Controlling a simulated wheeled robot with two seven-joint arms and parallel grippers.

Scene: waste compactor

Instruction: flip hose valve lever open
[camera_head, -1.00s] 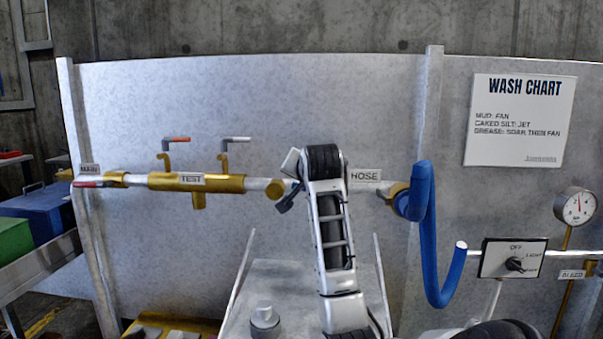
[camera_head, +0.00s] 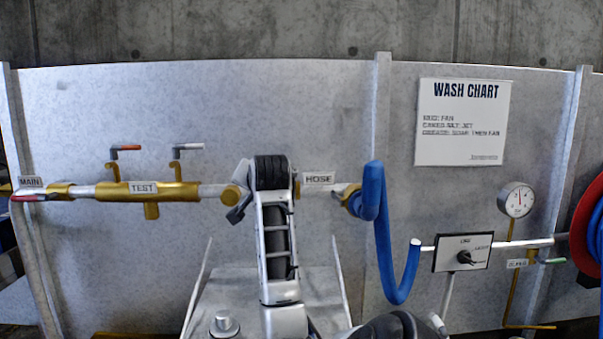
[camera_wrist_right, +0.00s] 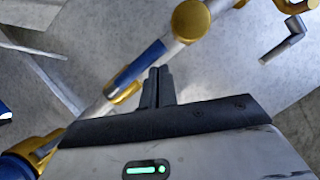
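The blue-sleeved lever (camera_wrist_right: 137,65) shows in the right wrist view, lying roughly along the hose pipe beside a brass fitting (camera_wrist_right: 122,92). My right gripper (camera_wrist_right: 158,76) has its dark fingers together, with nothing visible between them, just beside the lever; I cannot tell if they touch it. In the head view my right arm stands in front of the pipe, left of the HOSE label (camera_head: 319,178), and hides the lever. The gripper's dark tip (camera_head: 237,210) shows below a round brass cap (camera_head: 233,195). My left gripper is not in view.
Left on the pipe are the TEST section (camera_head: 143,188) with two upright-stemmed levers and the red MAIN lever (camera_head: 30,198). The blue hose (camera_head: 383,235) hangs right of my arm. A selector box (camera_head: 462,253), gauge (camera_head: 516,200) and red reel (camera_head: 585,220) are further right.

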